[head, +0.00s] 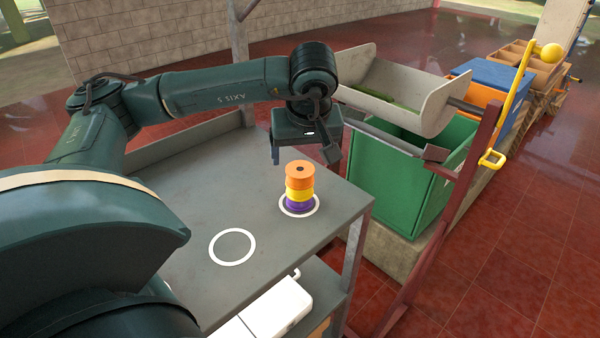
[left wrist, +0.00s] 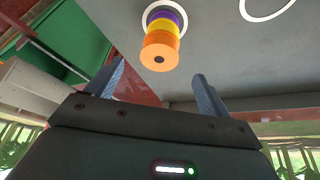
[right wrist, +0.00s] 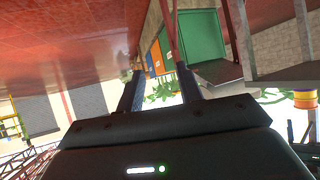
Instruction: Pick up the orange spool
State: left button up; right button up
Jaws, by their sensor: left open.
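The orange spool (head: 300,174) is the top one of a stack on the grey table. A yellow spool (head: 299,191) is under it and a purple spool (head: 299,205) is at the bottom. My left gripper (head: 302,160) is just above and behind the stack, open and empty. In the left wrist view, the orange spool (left wrist: 160,52) lies beyond the spread fingers (left wrist: 158,88), apart from them. My right gripper (right wrist: 160,92) shows in the right wrist view with its fingers apart and nothing between them.
The stack stands in a white ring (head: 315,208) near the table's right edge. A second white ring (head: 232,247) is empty. A green bin (head: 400,175) and a grey trough (head: 440,105) stand to the right. A reddish post (head: 463,190) rises beside them.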

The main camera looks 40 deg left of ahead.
aim_at(300, 169)
pick_arm(q)
jog(key=shift+p+x, duration=0.55)
jog(key=shift+x, duration=2.6)
jog(key=shift+w+a, duration=0.1)
jog(key=shift+a, duration=0.05)
jog(key=shift+c, duration=0.2)
jog(key=shift+r, duration=0.1)
jog(key=c, duration=1.1)
